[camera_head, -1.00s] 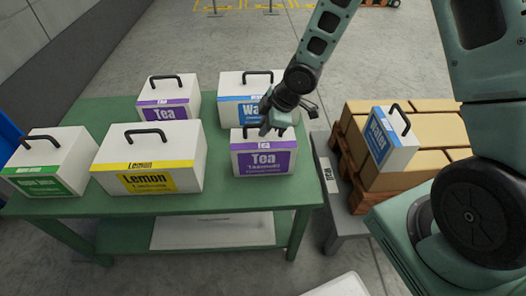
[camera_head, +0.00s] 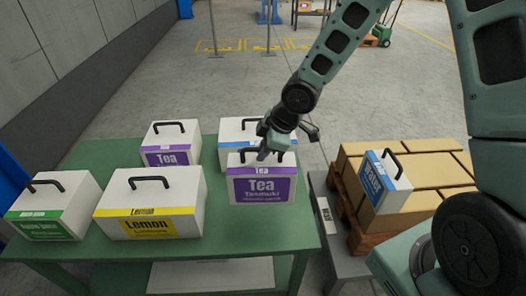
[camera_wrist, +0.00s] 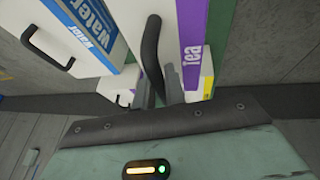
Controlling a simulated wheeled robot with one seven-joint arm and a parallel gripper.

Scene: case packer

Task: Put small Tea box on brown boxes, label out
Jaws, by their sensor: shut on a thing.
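A white Tea box (camera_head: 261,184) with a purple label hangs just above the right part of the green table (camera_head: 215,247), label toward the head camera. My gripper (camera_head: 268,152) is shut on its black handle, which shows between the fingers in the wrist view (camera_wrist: 152,55). The box's purple strip also shows there (camera_wrist: 192,40). A second Tea box (camera_head: 171,145) stands at the back left of the table. The brown boxes (camera_head: 430,170) form a stack on a wooden pallet at the right. A white Water box (camera_head: 388,182) stands on them, blue label facing left.
Another Water box (camera_head: 236,130) stands close behind the held box. A Lemon box (camera_head: 150,205) and a green-labelled box (camera_head: 50,208) stand to the left. A grey stand (camera_head: 330,225) lies between table and pallet. Brown tops right of and behind the Water box are bare.

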